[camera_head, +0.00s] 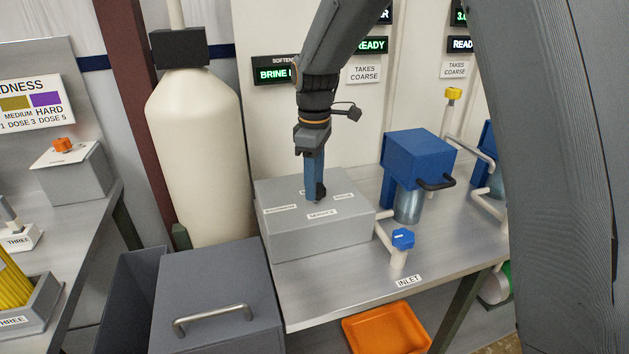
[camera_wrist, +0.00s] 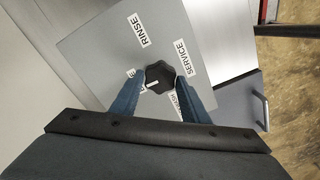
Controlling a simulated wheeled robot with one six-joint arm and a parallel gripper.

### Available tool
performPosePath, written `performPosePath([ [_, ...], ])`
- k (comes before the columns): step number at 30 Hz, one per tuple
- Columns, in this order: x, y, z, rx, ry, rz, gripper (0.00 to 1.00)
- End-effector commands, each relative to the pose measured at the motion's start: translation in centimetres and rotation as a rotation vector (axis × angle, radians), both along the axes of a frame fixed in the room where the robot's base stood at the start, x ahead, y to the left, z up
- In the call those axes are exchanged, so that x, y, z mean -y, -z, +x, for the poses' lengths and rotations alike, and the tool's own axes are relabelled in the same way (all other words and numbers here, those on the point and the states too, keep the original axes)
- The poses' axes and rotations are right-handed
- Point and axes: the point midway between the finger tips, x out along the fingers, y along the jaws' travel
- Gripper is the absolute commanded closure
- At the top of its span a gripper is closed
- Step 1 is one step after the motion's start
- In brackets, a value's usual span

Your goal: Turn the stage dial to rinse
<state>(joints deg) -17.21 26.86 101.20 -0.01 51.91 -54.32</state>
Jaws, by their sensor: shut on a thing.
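The stage dial (camera_wrist: 159,74) is a black lobed knob on top of a grey box (camera_head: 320,240). White labels surround it: RINSE (camera_wrist: 142,30) at the upper left, SERVICE (camera_wrist: 187,57) at the right, and two partly hidden ones at the left and below. A white mark on the dial lies toward its lower left in the wrist view, away from RINSE. My gripper (camera_wrist: 158,82) has its blue fingers on both sides of the dial, shut on it. In the head view my gripper (camera_head: 315,192) points straight down on the box and mostly hides the dial.
A blue valve knob (camera_head: 403,239) stands on the bench beside the INLET label (camera_head: 409,281). A blue housing (camera_head: 420,158) with a black handle is right of the box. A tall cream tank (camera_head: 195,150) stands left, and a grey lidded bin (camera_head: 213,290) is in front.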

Motion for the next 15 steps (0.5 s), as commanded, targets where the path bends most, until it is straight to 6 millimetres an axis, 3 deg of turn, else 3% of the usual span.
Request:
performPosePath([
  [8, -0.01, -0.15, -0.01, -0.001, 0.119, -0.001, 0.81],
  [15, 0.02, -0.20, 0.03, -0.001, 0.322, -0.001, 0.81],
])
